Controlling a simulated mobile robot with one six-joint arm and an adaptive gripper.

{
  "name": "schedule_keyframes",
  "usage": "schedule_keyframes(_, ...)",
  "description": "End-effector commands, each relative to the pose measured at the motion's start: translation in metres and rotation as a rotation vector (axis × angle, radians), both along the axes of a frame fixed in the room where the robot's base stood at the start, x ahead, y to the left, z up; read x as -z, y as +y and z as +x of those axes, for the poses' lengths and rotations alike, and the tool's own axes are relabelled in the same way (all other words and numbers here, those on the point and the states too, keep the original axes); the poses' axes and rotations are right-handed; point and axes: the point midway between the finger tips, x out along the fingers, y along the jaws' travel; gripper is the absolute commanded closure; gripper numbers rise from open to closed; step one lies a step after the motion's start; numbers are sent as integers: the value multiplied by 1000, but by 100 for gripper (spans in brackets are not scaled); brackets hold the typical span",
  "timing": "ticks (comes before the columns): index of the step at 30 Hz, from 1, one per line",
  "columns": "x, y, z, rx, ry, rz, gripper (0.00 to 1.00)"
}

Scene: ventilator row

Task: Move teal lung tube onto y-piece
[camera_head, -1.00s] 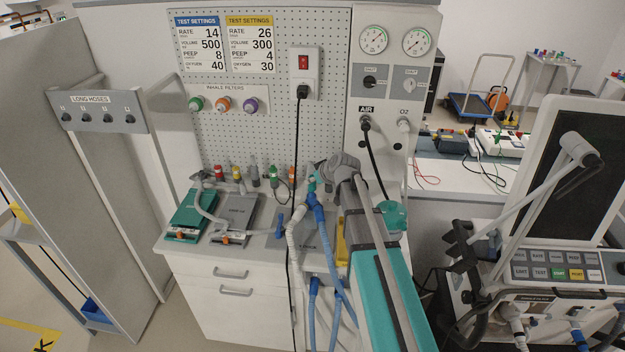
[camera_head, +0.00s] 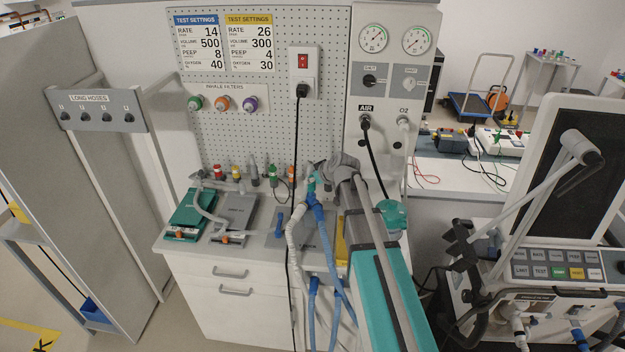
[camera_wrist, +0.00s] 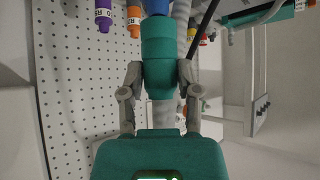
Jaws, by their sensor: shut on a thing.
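In the wrist view, my gripper (camera_wrist: 158,78) is shut around a teal cylindrical connector (camera_wrist: 157,52), which I take to be the lung tube's end. The blue y-piece (camera_wrist: 155,6) lies directly beyond it in line. The two look touching, but how far they are seated is unclear. In the head view, the blue y-piece (camera_head: 316,201) hangs at the bench's right part with a small teal part (camera_head: 311,184) at its top. My gripper is just right of it, mostly hidden by my arm. The teal test lung (camera_head: 190,219) lies on the bench at left with a pale tube.
A grey test lung (camera_head: 236,214) lies beside the teal one. White and blue hoses (camera_head: 335,285) hang down the bench front. A pegboard (camera_head: 270,120) with inhale filters (camera_head: 222,104) stands behind. A black cable (camera_head: 297,150) hangs down it. A ventilator (camera_head: 560,245) stands at right.

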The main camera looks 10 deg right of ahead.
Motion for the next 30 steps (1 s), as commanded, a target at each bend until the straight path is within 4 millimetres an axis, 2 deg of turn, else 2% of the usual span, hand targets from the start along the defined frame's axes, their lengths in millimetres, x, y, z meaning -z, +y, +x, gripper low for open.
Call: schedule_keyframes(30,15,1,0,-1,0,0,100)
